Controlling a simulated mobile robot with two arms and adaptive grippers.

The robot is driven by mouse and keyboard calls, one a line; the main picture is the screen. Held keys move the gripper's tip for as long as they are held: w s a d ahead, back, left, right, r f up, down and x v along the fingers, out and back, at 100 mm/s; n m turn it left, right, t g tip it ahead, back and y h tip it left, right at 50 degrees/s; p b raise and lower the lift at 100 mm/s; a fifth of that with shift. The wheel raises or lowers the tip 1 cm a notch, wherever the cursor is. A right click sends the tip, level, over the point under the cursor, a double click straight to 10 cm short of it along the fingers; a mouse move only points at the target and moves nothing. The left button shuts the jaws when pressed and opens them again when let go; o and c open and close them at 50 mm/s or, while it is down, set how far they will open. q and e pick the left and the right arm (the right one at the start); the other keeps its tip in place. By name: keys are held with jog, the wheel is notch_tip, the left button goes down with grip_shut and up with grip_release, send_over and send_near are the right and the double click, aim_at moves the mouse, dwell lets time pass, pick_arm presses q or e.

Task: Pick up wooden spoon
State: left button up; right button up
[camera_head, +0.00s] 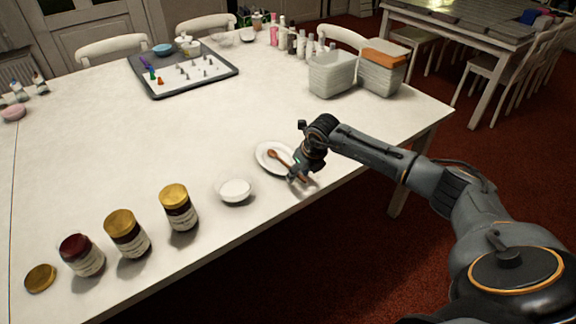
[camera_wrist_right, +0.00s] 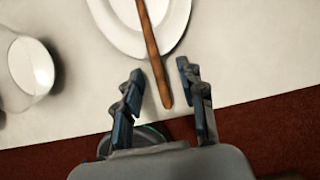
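The wooden spoon (camera_head: 284,162) lies on a white plate (camera_head: 262,158) near the table's front edge, with its bowl end on the plate and its handle pointing toward my right gripper (camera_head: 298,176). In the right wrist view the spoon handle (camera_wrist_right: 150,50) runs down past the plate rim, and its end lies between the fingertips of my right gripper (camera_wrist_right: 158,85). The fingers are apart on both sides of the handle, with a gap on each side. The gripper partly hides the handle's end in the head view. My left gripper is not in view.
A small white bowl (camera_head: 236,191) stands left of the plate, and several jars (camera_head: 178,210) stand further left. Two white baskets (camera_head: 333,75) stand behind. A dark tray (camera_head: 160,88) with small pieces is at the back. The white table (camera_head: 110,165) is clear in the middle.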

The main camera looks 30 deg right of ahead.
jog(key=shift+w+f, duration=0.1)
jog(key=shift+f, duration=0.05)
grip_shut()
jog(key=shift+r, duration=0.55)
notch_tip(320, 180, up, 2)
jog(key=shift+r+b, duration=0.15)
jog(key=shift+b, duration=0.4)
jog(key=s+a+r+b, duration=0.1)
jog(key=s+a+r, duration=0.6)
jog(key=a+r, duration=0.2)
jog(key=a, duration=0.2)
jog(key=shift+s+a+r+b, duration=0.35)
jog(key=shift+s, duration=0.05)
